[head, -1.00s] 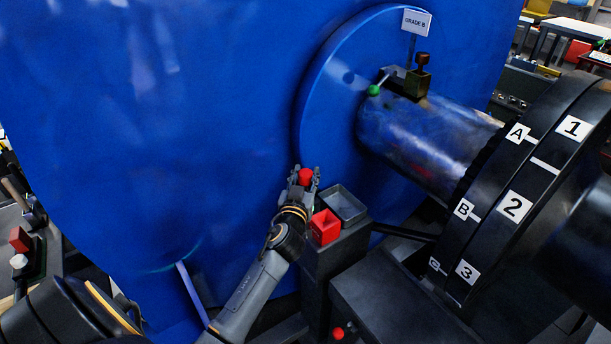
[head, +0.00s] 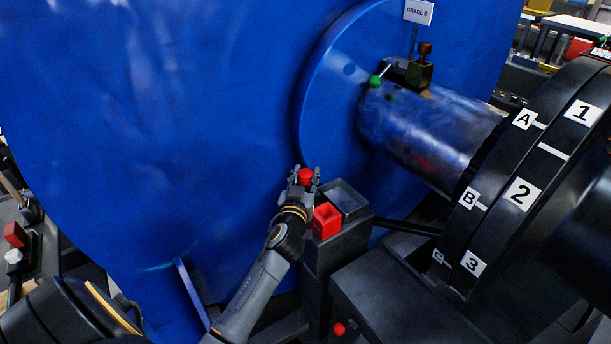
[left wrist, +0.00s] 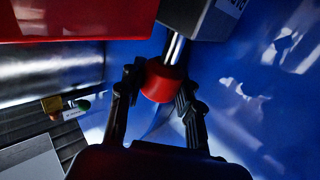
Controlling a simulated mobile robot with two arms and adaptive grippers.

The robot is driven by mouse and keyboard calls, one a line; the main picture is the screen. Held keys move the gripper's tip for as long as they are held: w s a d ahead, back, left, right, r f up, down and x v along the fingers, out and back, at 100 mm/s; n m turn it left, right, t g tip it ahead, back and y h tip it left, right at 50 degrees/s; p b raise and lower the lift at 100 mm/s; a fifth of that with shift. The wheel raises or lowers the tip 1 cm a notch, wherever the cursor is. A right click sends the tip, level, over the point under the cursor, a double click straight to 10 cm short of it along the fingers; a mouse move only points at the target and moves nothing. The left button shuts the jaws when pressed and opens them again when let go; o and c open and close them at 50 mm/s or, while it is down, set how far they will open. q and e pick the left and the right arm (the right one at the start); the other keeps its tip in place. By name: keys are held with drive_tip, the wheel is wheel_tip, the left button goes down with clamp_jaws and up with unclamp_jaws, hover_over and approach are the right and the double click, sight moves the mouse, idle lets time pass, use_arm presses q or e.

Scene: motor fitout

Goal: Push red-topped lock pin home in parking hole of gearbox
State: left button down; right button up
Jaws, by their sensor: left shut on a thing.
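The lock pin's red top (head: 306,176) is between the fingers of my left gripper (head: 303,181), which is shut on it in front of the blue surface. In the left wrist view the red top (left wrist: 160,82) sits between the dark fingers (left wrist: 155,92), and the pin's bright metal shank (left wrist: 175,48) runs up to a grey block (left wrist: 195,15). I cannot tell whether the shank's end is inside a hole there. The parking hole is not clearly seen, and I cannot tell which housing is the gearbox. My right gripper is not in view.
A large black ring (head: 500,205) with number and letter labels is at the right.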

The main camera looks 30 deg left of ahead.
use_arm(q)
drive_tip(key=shift+f+b, duration=0.3)
drive_tip(key=shift+f, duration=0.05)
drive_tip(key=shift+f, duration=0.1)
drive_tip(key=shift+f, duration=0.1)
drive_tip(key=c, duration=0.8)
unclamp_jaws()
drive_tip(key=shift+s+f, duration=0.1)
drive_tip(key=shift+s, duration=0.1)
drive_tip(key=v, duration=0.7)
drive_tip(key=shift+s+d, duration=0.15)
drive_tip(key=shift+s, duration=0.15)
